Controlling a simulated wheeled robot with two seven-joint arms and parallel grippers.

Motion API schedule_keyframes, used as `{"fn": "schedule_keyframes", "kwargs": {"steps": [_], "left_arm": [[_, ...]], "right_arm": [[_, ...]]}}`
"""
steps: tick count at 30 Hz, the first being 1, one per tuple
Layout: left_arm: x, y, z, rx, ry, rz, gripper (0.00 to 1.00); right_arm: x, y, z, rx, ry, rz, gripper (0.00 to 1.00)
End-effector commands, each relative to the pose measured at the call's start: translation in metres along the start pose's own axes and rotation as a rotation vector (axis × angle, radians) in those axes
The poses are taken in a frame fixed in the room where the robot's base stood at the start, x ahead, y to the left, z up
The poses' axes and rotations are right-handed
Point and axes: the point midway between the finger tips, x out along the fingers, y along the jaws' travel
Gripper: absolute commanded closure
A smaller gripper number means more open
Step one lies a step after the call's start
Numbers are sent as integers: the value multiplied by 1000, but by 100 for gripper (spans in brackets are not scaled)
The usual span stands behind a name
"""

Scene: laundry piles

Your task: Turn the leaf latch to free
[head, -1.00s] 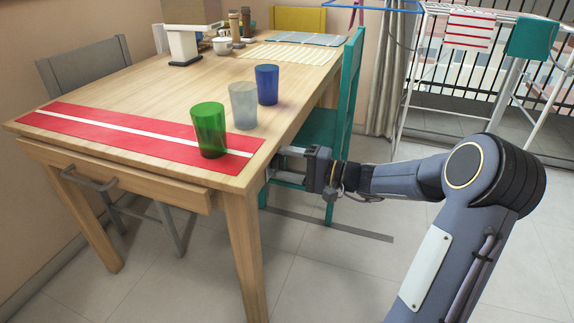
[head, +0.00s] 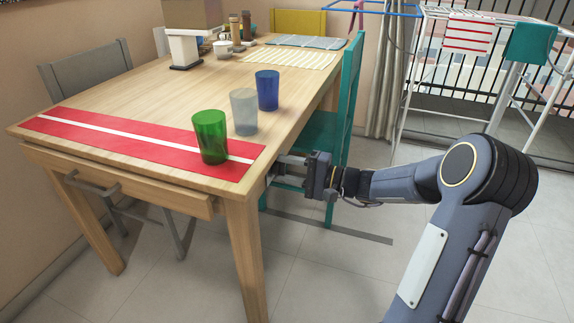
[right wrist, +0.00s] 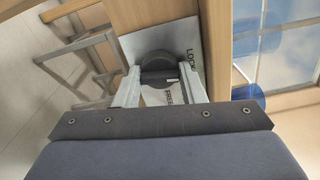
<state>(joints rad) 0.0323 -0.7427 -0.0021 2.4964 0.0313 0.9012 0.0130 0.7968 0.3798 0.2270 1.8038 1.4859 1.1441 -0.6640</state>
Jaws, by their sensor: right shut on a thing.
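The leaf latch (right wrist: 157,65) shows in the right wrist view as a dark round knob on a pale plate (right wrist: 133,46) under the table. The plate carries the words LOCK, at the upper right, and FREE, below the knob and partly covered. A short white mark shows on the knob's right side, near FREE. My right gripper (right wrist: 161,90) is shut on the knob, one pale finger on each side. In the head view my right gripper (head: 277,171) reaches to the table's right side, and the latch is hidden there. My left gripper is not in view.
The wooden table (head: 130,95) holds a green cup (head: 210,137), a clear cup (head: 243,112) and a blue cup (head: 267,91) near its right edge. A teal chair (head: 350,90) stands just behind my right gripper.

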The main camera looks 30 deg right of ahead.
Motion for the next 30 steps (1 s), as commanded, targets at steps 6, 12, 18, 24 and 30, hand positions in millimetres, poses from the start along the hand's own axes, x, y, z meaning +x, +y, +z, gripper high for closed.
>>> {"fn": "schedule_keyframes", "kwargs": {"steps": [6,12,18,24,30], "left_arm": [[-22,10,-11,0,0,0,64],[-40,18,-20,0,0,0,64],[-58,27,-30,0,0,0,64],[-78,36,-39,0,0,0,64],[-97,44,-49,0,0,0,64]], "right_arm": [[0,-4,1,199,1,3,86],[0,-4,1,391,-1,3,86],[0,-5,1,581,1,2,86],[0,-5,1,771,1,2,86],[0,-5,1,960,0,2,86]]}}
